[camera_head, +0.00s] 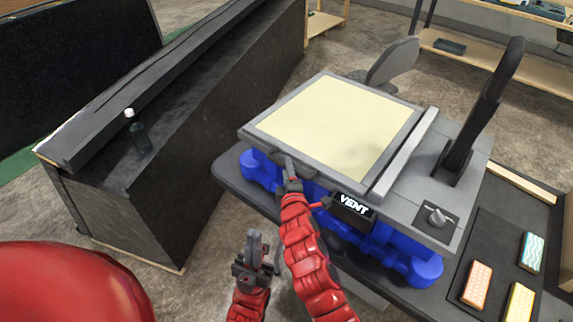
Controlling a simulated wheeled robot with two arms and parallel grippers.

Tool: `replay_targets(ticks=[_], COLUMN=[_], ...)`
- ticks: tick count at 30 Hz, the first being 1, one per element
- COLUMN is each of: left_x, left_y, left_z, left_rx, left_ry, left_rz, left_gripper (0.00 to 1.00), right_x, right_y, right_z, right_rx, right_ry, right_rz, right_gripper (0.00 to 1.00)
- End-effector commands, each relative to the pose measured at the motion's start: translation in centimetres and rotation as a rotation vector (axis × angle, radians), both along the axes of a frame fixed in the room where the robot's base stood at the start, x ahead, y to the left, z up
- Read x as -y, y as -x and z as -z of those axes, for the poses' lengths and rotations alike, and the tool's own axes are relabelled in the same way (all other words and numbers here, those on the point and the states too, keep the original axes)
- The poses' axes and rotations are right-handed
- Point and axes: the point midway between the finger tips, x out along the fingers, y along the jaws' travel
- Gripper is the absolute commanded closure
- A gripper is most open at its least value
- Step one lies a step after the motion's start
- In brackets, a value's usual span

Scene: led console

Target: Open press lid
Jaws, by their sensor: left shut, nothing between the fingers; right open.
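The press has a flat square lid with a grey frame and a cream panel (335,122). The lid lies level on top of the press body, which stands on blue supports (395,250). My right gripper (289,170) is open at the front edge of the lid, by a small dark handle-like part; I cannot tell whether it touches it. My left gripper (255,245) is shut and empty, lower and apart from the press, in front of it.
A VENT label (354,206) is on the press front. A tall black lever (484,110) and a knob (437,216) are at its right. Orange (477,283), yellow (519,302) and teal (533,252) blocks lie at lower right. A dark bench (150,170) with a bottle (138,135) stands left.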

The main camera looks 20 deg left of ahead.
Motion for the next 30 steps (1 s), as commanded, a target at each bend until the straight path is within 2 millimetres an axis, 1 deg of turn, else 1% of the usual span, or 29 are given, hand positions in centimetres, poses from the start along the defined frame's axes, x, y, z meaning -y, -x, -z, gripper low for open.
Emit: replay_targets(ticks=[1,6,15,16,20,21,24,30], left_x=[0.01,0.00,0.00,0.00,0.00,0.00,0.00,0.00], left_y=[0.00,0.00,0.00,0.00,0.00,0.00,-0.01,-0.01], left_z=[-0.12,-0.22,-0.22,-0.22,-0.22,-0.21,-0.21,-0.21], left_rx=[0.000,0.000,0.000,0.000,0.000,0.000,0.000,0.000], left_ry=[0.000,0.000,0.000,0.000,0.000,0.000,0.000,0.000], left_rz=[0.000,0.000,0.000,0.000,0.000,0.000,0.000,0.000], left_gripper=[1.00,1.00,1.00,1.00,1.00,1.00,1.00,1.00], right_x=[-0.23,-0.63,-0.71,-0.71,-0.72,-0.73,-0.73,-0.73], right_y=[-0.50,-1.26,-1.40,-1.40,-1.39,-1.39,-1.39,-1.37], right_z=[-0.06,0.10,0.24,0.24,0.22,0.21,0.21,0.22], right_rx=[0.000,0.002,0.001,0.001,0.001,0.001,0.001,0.001], right_ry=[-0.001,0.000,0.001,0.001,0.000,0.000,0.000,0.001], right_rz=[0.000,-0.002,-0.002,-0.002,-0.002,-0.002,-0.002,-0.002], right_gripper=[0.52,0.52,0.52,0.53,0.77,0.84,1.00,1.00])
